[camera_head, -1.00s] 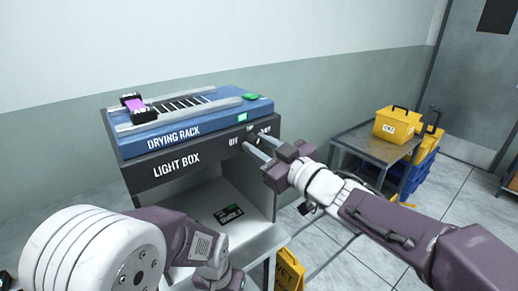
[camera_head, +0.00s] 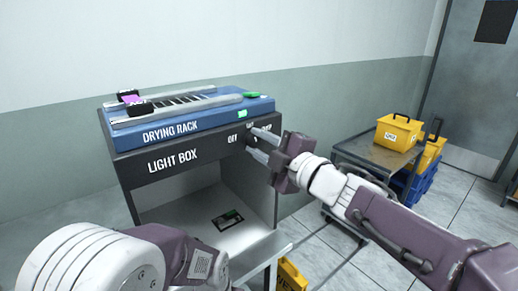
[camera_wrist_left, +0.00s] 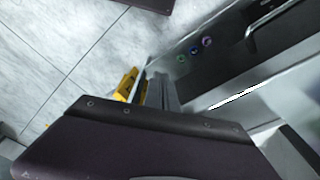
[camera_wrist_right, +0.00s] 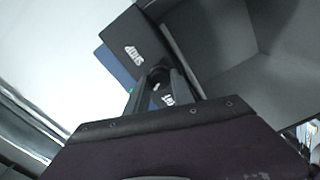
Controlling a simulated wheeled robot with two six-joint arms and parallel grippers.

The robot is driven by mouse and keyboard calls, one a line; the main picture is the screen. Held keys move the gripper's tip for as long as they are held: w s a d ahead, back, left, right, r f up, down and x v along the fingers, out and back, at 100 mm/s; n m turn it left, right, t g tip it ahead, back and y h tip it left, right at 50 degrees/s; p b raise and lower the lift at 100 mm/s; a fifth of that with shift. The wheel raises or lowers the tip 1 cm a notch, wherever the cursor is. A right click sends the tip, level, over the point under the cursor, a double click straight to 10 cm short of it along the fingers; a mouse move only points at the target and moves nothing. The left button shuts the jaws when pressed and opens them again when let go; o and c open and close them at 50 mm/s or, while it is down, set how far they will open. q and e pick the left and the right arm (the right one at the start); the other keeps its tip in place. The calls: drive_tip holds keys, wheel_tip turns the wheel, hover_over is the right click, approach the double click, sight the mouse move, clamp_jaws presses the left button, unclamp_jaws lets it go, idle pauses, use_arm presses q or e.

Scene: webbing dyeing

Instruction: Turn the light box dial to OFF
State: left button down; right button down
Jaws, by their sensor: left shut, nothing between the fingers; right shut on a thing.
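The light box (camera_head: 175,160) is a dark cabinet under the blue drying rack, with white lettering on its front. Its dial (camera_wrist_right: 158,73) is a dark round knob between my right fingertips in the right wrist view. In the head view the fingers mostly hide it. The OFF mark (camera_head: 233,139) is just left of the fingers. The dial's pointing direction cannot be told. My right gripper (camera_head: 250,143) is shut on the dial at the right end of the front panel. My left gripper (camera_wrist_left: 156,88) is shut and empty, seen in the left wrist view over the floor beside the cabinet.
The drying rack (camera_head: 190,125) carries rails and a purple piece in black clips (camera_head: 132,98). A dark card (camera_head: 228,219) lies on the box's inner floor. A metal cart (camera_head: 375,155) with a yellow case (camera_head: 398,132) stands at right. A yellow sign (camera_head: 290,276) is below.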

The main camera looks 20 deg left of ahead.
drive_tip(key=n+b, duration=0.1)
drive_tip(key=n, duration=0.4)
drive_tip(key=shift+f+b, duration=0.15)
drive_tip(key=shift+b, duration=0.25)
idle(0.3)
drive_tip(key=c, duration=1.1)
unclamp_jaws()
drive_tip(key=v, duration=0.9)
